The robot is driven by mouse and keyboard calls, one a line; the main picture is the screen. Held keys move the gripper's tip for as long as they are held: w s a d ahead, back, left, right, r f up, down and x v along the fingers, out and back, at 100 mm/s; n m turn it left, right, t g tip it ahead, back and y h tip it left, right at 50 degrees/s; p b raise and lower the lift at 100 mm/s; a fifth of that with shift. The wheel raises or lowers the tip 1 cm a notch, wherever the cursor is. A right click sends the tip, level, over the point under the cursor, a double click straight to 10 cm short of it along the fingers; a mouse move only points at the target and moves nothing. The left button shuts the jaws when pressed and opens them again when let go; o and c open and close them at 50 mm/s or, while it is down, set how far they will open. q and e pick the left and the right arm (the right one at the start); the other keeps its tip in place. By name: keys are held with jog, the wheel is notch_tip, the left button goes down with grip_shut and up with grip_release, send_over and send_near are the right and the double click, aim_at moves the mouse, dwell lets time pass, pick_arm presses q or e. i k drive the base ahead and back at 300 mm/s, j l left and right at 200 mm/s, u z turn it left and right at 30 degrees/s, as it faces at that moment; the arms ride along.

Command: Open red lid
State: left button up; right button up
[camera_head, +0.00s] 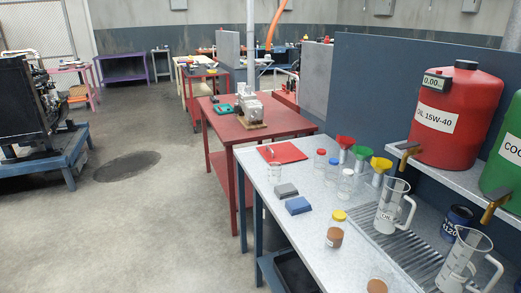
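Neither of my grippers shows in the head view.
Red, green and yellow funnels stand behind the jars. A yellow-lidded jar (335,232), clear measuring jugs (390,210), blue and grey blocks and a red mat (285,151) share the bench. A red drum (455,115) sits on the right shelf. Open floor lies left.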

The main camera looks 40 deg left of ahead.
aim_at(284, 152)
jog(key=u, duration=1.1)
jog(key=i+j, duration=0.55)
jog(key=i, duration=0.2)
jog(key=i+j, duration=0.55)
jog(key=i, duration=0.2)
jog(key=z, duration=0.05)
